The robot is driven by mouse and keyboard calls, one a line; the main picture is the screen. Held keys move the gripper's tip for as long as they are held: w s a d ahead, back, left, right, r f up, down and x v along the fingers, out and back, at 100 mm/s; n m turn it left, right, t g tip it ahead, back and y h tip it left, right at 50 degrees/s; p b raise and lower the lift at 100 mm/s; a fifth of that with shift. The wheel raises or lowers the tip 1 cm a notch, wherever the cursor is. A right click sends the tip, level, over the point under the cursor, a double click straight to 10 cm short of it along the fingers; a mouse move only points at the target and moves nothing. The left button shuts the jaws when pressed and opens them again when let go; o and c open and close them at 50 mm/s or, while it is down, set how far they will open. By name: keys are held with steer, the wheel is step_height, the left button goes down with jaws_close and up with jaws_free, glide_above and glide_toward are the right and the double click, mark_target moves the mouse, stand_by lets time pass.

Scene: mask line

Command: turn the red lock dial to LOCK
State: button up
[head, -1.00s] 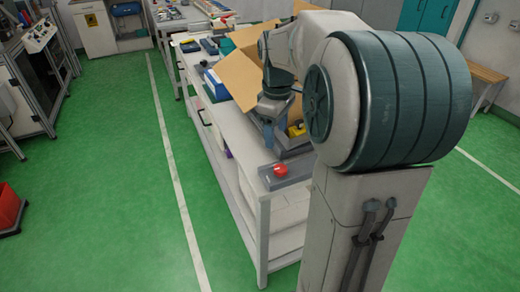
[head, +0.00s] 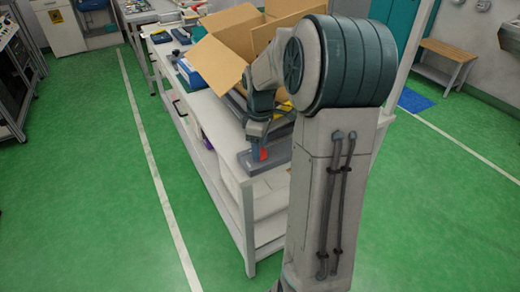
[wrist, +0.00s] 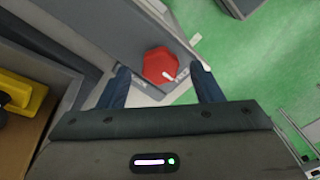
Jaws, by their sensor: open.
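The red lock dial (wrist: 161,65) shows in the wrist view as a red many-sided knob with a white pointer mark towards its lower right. It sits on a grey plate with small light labels, too small to read. My gripper (wrist: 161,82) is open, with one blue finger on each side of the dial in the picture; whether the fingers touch it I cannot tell. In the head view the dial (head: 263,154) is a small red patch on the grey base at the table's near end, partly hidden by my gripper (head: 258,150).
An open cardboard box (head: 215,62) stands on the white table (head: 228,150) behind my gripper. A yellow object (wrist: 22,92) lies at the left of the wrist view. Green floor (head: 85,200) is clear to the left of the table.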

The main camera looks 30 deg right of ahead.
steer(key=shift+f, duration=0.7)
steer(key=c, duration=1)
